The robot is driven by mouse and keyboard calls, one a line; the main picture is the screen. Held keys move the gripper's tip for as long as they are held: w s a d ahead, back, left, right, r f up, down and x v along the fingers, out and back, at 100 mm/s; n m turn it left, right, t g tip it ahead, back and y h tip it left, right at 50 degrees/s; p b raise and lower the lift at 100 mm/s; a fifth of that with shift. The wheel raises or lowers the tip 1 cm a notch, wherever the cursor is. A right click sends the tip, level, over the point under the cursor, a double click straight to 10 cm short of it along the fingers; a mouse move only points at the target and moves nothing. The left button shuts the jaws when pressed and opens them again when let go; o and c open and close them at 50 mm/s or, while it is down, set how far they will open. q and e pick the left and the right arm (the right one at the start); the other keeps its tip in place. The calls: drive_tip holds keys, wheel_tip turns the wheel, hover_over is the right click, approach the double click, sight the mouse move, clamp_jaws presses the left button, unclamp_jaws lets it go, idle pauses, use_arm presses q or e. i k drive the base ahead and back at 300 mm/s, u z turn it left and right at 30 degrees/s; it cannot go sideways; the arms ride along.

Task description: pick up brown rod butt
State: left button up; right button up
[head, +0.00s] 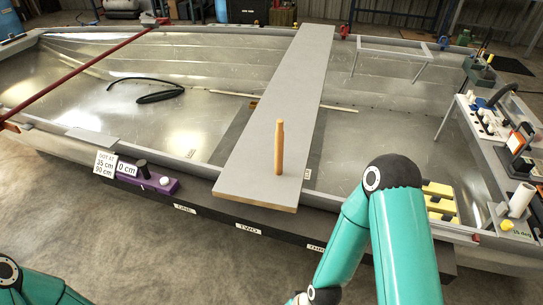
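A brown rod butt (279,148) stands upright on the near end of a long grey plank (263,120) laid across the hull. Nothing touches it except the plank beneath. My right arm is bent in the lower right, with its elbow to the right of the rod and its forearm running down to the bottom edge. My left arm shows only at the bottom left corner. Both grippers are out of the frame, so whether they are open or shut is hidden.
The open metal hull (395,95) surrounds the plank. A purple block (150,183) with a dark knob sits left on the near edge. Yellow blocks (440,200) lie right of my right elbow. A cluttered side bench (490,150) stands at right. A black curved item (160,96) lies in the hull.

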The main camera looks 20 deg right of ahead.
sight(279, 133)
drive_tip(key=z, duration=0.1)
drive_tip(key=i, duration=0.9)
drive_tip(key=u, duration=0.05)
